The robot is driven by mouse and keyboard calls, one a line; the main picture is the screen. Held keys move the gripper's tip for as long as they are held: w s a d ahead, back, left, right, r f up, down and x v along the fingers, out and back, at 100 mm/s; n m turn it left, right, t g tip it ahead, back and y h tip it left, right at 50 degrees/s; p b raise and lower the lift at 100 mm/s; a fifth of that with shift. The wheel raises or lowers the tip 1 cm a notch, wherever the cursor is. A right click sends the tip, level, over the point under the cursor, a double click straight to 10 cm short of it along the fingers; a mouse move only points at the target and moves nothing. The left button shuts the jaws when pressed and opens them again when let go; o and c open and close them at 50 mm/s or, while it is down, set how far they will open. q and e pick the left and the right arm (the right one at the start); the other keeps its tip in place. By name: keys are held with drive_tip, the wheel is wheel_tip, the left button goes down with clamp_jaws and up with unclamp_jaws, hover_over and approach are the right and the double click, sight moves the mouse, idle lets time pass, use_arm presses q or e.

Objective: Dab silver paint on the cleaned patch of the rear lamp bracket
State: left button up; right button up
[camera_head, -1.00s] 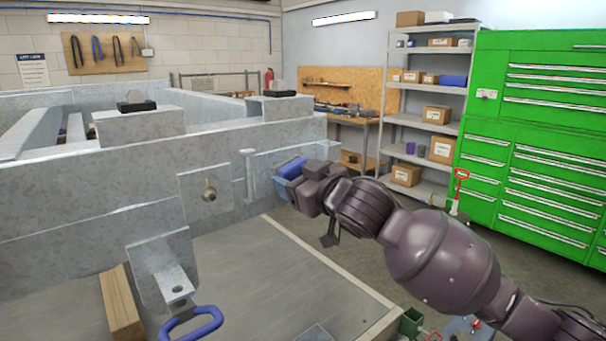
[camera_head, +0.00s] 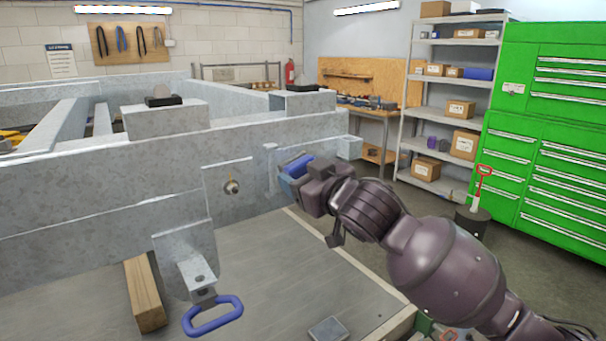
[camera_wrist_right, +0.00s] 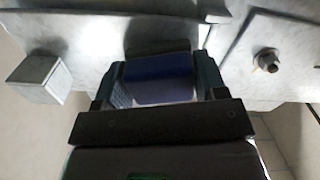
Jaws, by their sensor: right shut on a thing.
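My right gripper (camera_head: 294,172) is shut on a blue block-like thing (camera_wrist_right: 160,80) with a dark front part. It is close to the grey trailer frame rail (camera_head: 110,180), right of a plate with a stud (camera_head: 230,187); I cannot tell whether it touches. The stud also shows at the right of the wrist view (camera_wrist_right: 266,61). A lower bent bracket (camera_head: 184,250) carries a blue loop (camera_head: 213,316). I cannot tell which part is the rear lamp bracket, and no cleaned patch or silver paint is clear. My left gripper is not in view.
A pale box-shaped part (camera_wrist_right: 38,77) juts from the rail beside my right gripper. A wooden block (camera_head: 145,292) lies at the front left. The grey bench top (camera_head: 270,270) is mostly clear. Shelving (camera_head: 440,130) and a green cabinet (camera_head: 555,120) stand behind.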

drive_tip(key=w+d, duration=0.3)
drive_tip(key=d, duration=0.2)
drive_tip(key=shift+w+d, duration=0.15)
drive_tip(key=shift+w, duration=0.25)
idle(0.3)
drive_tip(key=shift+s+a, duration=0.7)
drive_tip(key=shift+a, duration=0.2)
drive_tip(key=shift+s+a, duration=0.65)
drive_tip(key=shift+a, duration=0.3)
drive_tip(key=shift+s+a, duration=0.7)
drive_tip(key=shift+a, duration=0.2)
drive_tip(key=shift+s+d+f, duration=0.1)
drive_tip(key=shift+v, duration=2.9)
drive_tip(key=shift+v, duration=1.45)
